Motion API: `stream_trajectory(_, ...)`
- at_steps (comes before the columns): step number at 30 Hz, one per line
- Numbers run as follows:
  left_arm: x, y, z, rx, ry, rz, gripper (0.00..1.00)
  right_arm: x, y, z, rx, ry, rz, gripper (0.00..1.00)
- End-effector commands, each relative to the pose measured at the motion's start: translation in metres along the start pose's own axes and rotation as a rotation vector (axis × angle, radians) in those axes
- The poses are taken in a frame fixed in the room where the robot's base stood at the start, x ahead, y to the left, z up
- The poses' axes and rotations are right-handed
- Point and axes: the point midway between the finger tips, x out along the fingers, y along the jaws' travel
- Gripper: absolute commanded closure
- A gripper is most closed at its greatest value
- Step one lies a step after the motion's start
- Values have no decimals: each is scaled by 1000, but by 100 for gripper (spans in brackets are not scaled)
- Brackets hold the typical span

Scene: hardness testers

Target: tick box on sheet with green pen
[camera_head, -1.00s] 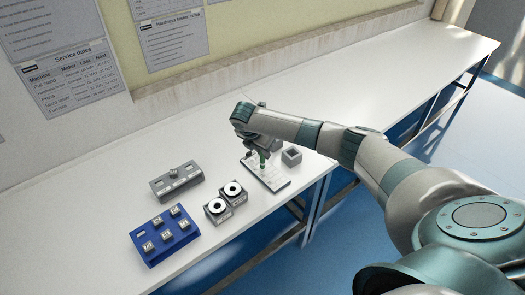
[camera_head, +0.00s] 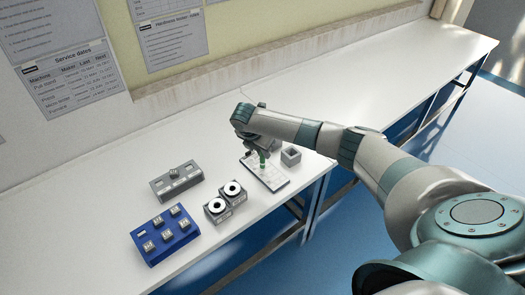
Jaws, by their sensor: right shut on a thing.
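My right gripper (camera_head: 262,149) is shut on the green pen (camera_head: 263,160) and points down over the sheet. The green pen is roughly upright, with its lower end at or just above the sheet; I cannot tell whether it touches. The sheet (camera_head: 273,179) lies on a flat board near the table's front edge. Its printed boxes are too small to read, and the gripper and pen hide part of it. My left gripper is not in view.
A small grey open cube holder (camera_head: 291,156) stands just right of the sheet. Two dark blocks with white rings (camera_head: 216,210), a grey slotted block (camera_head: 176,183) and a blue tray (camera_head: 167,250) with several small blocks stand to the left. The white table (camera_head: 380,75) is clear at the back right.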

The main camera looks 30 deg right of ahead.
Motion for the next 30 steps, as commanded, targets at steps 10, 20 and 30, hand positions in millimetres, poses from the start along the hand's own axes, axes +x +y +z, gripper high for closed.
stream_trajectory(10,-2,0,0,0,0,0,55,1,-1,0,0,0,-1,100)
stream_trajectory(20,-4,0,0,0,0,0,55,0,-1,1,0,0,-1,100)
stream_trajectory(30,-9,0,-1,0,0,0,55,1,0,3,0,0,-2,100)
